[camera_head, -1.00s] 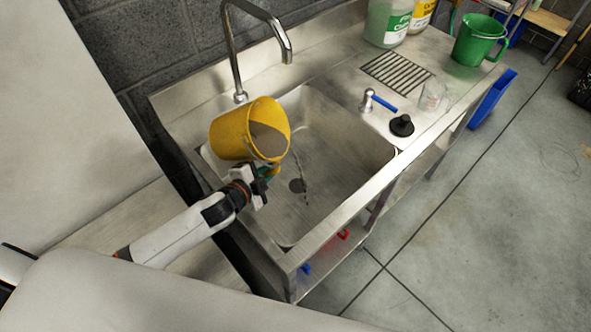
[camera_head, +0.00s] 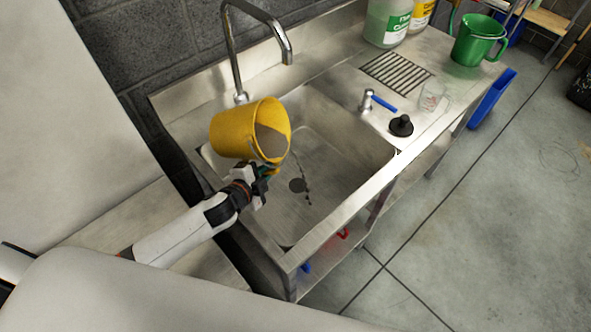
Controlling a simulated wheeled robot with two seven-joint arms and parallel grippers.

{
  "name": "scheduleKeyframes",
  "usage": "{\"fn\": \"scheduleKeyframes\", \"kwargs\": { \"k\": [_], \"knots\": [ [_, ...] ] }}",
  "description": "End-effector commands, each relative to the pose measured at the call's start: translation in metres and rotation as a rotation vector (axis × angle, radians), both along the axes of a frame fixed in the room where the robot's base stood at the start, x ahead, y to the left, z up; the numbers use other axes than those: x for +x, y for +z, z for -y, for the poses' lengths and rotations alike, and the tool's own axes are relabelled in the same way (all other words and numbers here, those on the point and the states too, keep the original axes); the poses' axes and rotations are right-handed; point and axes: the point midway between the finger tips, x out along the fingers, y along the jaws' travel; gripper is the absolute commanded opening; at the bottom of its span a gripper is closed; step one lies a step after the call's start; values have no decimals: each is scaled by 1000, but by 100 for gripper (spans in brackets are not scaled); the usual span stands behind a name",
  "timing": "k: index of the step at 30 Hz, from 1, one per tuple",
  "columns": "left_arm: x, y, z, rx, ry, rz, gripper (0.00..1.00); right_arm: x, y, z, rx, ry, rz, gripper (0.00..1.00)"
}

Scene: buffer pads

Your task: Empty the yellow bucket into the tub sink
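The yellow bucket (camera_head: 232,131) is held over the left part of the tub sink (camera_head: 345,140), tilted with its mouth to the right. Grey-brown contents show inside its mouth. My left gripper (camera_head: 268,172) is at the lower side of the bucket's rim and appears shut on the rim or handle; the exact grip is partly hidden. My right gripper is not in view.
A tall faucet (camera_head: 236,60) stands behind the bucket. On the right counter are a drain grate (camera_head: 397,77), a blue-handled tap (camera_head: 382,102), a black plunger (camera_head: 401,126), a clear cup (camera_head: 433,98), a green pitcher (camera_head: 476,42) and a large bottle (camera_head: 388,22).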

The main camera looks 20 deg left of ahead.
Motion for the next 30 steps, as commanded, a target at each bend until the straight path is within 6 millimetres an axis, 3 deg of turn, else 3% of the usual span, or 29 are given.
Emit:
{"fn": "scheduleKeyframes", "kwargs": {
  "k": [30],
  "knots": [
    [0, -4, -3, 110, 4, 15, 0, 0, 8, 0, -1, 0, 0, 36]
  ]
}}
